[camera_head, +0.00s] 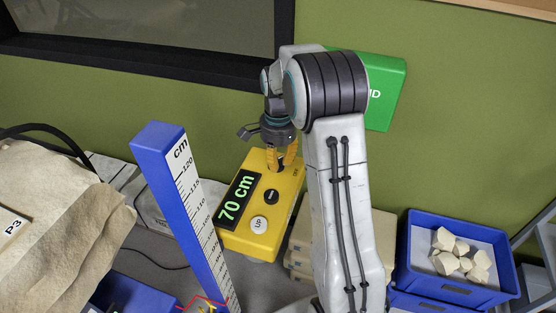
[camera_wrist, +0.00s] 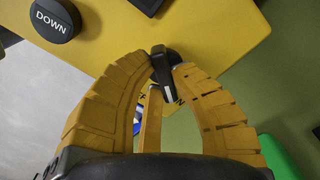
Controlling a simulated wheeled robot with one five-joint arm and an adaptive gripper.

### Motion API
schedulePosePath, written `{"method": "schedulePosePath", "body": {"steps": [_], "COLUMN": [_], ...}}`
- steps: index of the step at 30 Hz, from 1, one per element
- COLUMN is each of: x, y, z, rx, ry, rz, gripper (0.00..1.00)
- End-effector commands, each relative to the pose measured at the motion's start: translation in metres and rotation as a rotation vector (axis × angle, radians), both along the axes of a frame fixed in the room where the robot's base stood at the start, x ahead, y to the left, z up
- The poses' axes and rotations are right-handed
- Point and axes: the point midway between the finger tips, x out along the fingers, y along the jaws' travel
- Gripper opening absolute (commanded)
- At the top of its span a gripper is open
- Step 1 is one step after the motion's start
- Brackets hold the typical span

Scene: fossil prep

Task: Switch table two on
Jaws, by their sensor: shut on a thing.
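A yellow control box (camera_head: 240,238) stands below the green wall, its lit display (camera_head: 237,198) reading "70 cm". A white UP button (camera_head: 259,224) and a black button (camera_head: 271,197) are on its face; the wrist view shows a black DOWN button (camera_wrist: 55,18). My gripper (camera_head: 281,163) is at the box's far end, pointing down. In the wrist view my gripper (camera_wrist: 163,68) has its yellow fingers closed around a small black switch lever (camera_wrist: 161,72) with a white mark. The lettering by the lever is mostly hidden. I cannot read a table number on the box.
A blue post (camera_head: 168,165) with a cm scale rises left of the box. A large pale wrapped block (camera_head: 60,235) is at far left. A blue crate (camera_head: 455,287) holding pale pieces stands at right. A green sign (camera_head: 385,90) is on the wall behind my arm.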

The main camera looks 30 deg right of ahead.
Motion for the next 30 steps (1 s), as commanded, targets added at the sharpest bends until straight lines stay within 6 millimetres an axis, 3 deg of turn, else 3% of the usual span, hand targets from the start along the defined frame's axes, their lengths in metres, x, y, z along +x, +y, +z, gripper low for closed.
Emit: {"method": "schedulePosePath", "body": {"steps": [9, 25, 26, 30], "x": [-0.0008, -0.001, -0.001, -0.0007], "y": [-0.0003, -0.0003, -0.0003, -0.0003], "z": [-0.0015, -0.0018, -0.0018, -0.0013], "rx": [0.001, 0.001, 0.001, 0.001], "ry": [0.004, 0.005, 0.005, 0.004], "rz": [0.103, 0.122, 0.122, 0.122], "gripper": [0.0, 0.0, 0.24, 0.36]}}
